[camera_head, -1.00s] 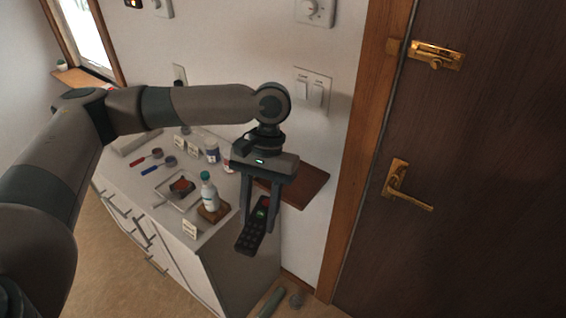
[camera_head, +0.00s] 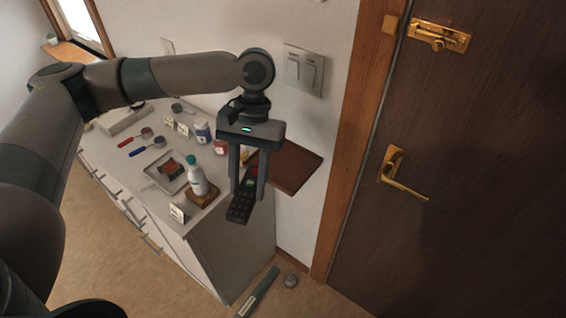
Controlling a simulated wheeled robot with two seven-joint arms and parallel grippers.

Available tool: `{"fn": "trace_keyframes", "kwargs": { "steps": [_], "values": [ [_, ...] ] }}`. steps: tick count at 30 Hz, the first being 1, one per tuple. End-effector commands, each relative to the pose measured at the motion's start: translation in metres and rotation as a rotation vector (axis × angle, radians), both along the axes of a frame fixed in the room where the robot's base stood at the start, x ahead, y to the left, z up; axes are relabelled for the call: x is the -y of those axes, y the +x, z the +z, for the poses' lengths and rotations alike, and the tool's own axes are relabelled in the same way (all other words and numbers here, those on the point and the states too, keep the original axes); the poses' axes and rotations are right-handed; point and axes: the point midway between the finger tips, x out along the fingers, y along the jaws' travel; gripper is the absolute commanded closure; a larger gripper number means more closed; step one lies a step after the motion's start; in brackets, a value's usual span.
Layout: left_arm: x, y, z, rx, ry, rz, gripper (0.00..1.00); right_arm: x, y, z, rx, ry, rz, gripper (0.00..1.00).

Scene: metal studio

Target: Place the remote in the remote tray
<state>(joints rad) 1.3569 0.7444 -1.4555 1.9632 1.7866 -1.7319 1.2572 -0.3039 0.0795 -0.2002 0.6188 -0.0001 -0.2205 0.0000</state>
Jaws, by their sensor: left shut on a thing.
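My left gripper (camera_head: 247,190) is shut on a dark remote (camera_head: 240,209) with red and green buttons near its top. The remote hangs tilted, top end between the fingers, in front of the white cabinet's right end. A shallow grey tray (camera_head: 153,174) on the cabinet top holds a small dark and red thing. A reddish-brown board (camera_head: 300,166) juts from the wall behind and right of the gripper. I cannot tell which of these is the remote tray. My right gripper is not in view.
On the white cabinet (camera_head: 232,245) a white bottle with a teal cap (camera_head: 197,177) stands on a wooden coaster, left of the remote. Measuring cups, jars and small cards stand behind. A brown door (camera_head: 470,140) is at right. A grey bar (camera_head: 258,292) lies on the floor.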

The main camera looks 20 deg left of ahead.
Motion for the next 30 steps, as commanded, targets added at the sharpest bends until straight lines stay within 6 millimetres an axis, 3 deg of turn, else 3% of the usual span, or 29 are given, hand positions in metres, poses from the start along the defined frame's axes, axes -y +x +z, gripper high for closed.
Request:
{"fn": "trace_keyframes", "kwargs": {
  "steps": [8, 18, 24, 30],
  "values": [
    [0.03, 0.031, -0.004, -0.004, -0.006, 0.18, 0.88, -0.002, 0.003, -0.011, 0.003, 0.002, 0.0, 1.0],
    [0.08, 0.096, -0.006, -0.009, -0.007, 0.726, 0.88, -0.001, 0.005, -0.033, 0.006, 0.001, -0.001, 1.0],
    [0.09, 0.122, -0.01, -0.007, -0.005, 1.042, 0.88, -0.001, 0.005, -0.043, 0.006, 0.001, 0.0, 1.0],
    [0.091, 0.133, -0.014, -0.003, -0.002, 1.197, 0.88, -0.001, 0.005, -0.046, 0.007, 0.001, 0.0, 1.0]
  ]
}}
